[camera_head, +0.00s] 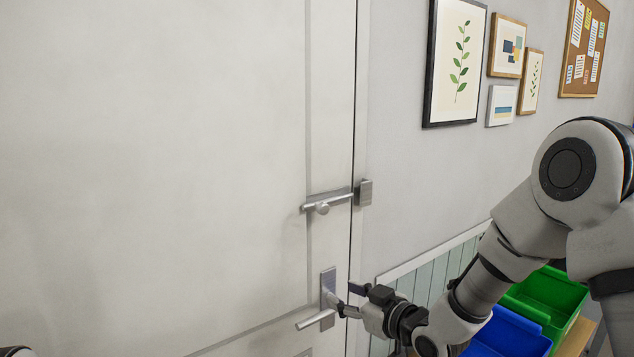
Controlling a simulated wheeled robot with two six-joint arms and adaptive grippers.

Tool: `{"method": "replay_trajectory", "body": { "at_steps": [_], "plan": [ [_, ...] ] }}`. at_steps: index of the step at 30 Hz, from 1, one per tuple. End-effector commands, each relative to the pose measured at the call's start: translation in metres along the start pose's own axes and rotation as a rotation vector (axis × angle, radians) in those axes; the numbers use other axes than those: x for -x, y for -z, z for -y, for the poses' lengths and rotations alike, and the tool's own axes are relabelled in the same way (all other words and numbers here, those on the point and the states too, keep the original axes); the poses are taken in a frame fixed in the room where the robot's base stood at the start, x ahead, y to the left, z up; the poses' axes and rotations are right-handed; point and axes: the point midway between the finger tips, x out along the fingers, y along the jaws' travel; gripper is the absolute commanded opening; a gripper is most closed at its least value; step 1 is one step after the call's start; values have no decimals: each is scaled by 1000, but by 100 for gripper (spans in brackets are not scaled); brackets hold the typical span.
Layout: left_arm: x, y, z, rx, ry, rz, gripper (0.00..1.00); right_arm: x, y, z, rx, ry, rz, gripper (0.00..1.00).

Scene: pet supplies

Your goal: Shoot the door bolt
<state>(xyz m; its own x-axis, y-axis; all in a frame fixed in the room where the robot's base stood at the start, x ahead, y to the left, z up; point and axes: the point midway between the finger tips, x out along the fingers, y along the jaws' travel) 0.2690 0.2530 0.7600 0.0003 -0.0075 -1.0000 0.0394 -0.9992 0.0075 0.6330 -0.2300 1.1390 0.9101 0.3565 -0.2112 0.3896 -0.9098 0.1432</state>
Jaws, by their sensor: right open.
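A metal door bolt (328,201) with a round knob (322,208) is mounted across the right edge of the pale door (180,150). Its bar points right toward a small square keeper (365,192) on the frame side. I cannot tell whether the bar's tip is inside the keeper. My right gripper (346,298) is open and empty, below the bolt and beside the lever handle plate. It is apart from the bolt; I cannot tell whether it touches the handle. My left gripper is not in view; only a bit of my left arm shows at the bottom left corner.
A lever door handle (315,320) sticks out to the left below the bolt. A green bin (548,293) and a blue bin (510,335) stand at the lower right, behind my right arm. Framed pictures (455,62) and a cork board (584,48) hang on the wall.

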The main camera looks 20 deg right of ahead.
Motion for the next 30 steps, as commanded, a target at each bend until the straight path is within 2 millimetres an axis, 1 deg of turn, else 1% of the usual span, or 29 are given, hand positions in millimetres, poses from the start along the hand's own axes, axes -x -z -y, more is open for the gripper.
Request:
{"method": "replay_trajectory", "body": {
  "at_steps": [1,3,4,6,8,11,18,21,24,29,30],
  "plan": [
    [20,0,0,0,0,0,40,12,62,-15,17,-23,-76,50],
    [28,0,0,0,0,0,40,25,110,-26,31,-45,-148,50],
    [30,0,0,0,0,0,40,29,124,-29,35,-51,-169,50],
    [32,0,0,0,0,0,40,35,143,-32,44,-59,-200,50],
    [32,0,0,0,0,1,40,34,148,-32,48,-61,-208,50],
    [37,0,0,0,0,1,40,23,150,-33,52,-61,-205,50],
    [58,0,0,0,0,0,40,-22,160,-35,50,-60,-204,50],
    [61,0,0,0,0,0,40,-35,162,-36,49,-60,-205,50],
    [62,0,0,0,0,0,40,-40,161,-36,47,-60,-206,50],
    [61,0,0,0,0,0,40,-40,160,-36,47,-61,-206,50],
    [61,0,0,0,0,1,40,-40,160,-36,47,-61,-205,46]
  ]
}}
